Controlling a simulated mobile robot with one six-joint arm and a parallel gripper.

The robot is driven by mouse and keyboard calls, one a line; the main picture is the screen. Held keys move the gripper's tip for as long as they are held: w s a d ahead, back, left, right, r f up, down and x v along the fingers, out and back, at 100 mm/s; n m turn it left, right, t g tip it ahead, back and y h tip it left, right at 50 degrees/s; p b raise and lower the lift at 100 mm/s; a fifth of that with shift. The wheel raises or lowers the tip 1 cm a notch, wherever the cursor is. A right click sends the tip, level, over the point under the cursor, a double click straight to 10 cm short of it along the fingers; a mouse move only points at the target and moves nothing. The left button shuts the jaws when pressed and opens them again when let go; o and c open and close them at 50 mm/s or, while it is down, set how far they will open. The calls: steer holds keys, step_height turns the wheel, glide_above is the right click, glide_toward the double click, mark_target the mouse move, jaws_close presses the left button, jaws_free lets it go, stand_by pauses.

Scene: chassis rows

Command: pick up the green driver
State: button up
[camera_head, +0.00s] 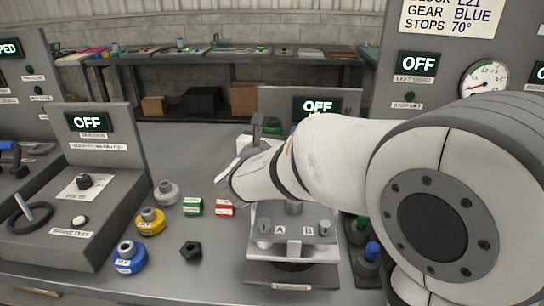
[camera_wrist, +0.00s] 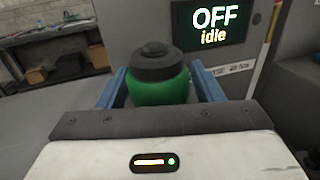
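A green-topped piece (camera_head: 361,224) that looks like a driver stands upright in a dark rack at the right in the head view, beside a blue-topped one (camera_head: 373,249). In the wrist view my gripper (camera_wrist: 160,82) points toward a panel, with its two blue fingers spread apart. A round green piece with a dark cap (camera_wrist: 160,88) shows between the fingers, its lower part hidden by the gripper body. I cannot tell whether the fingers touch it. In the head view my arm hides most of that area, and a bit of green (camera_head: 272,127) shows behind it.
A grey fixture marked A and B (camera_head: 294,250) stands under my arm. A yellow knob piece (camera_head: 150,221), a blue one (camera_head: 129,257), a grey one (camera_head: 166,192), a green block (camera_head: 193,206), a red block (camera_head: 225,208) and a black nut (camera_head: 190,250) lie left of it.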

steer(key=c, duration=1.2)
steer(key=shift+o, duration=0.2)
steer(key=shift+r+p, duration=1.4)
steer(key=shift+r, duration=3.7)
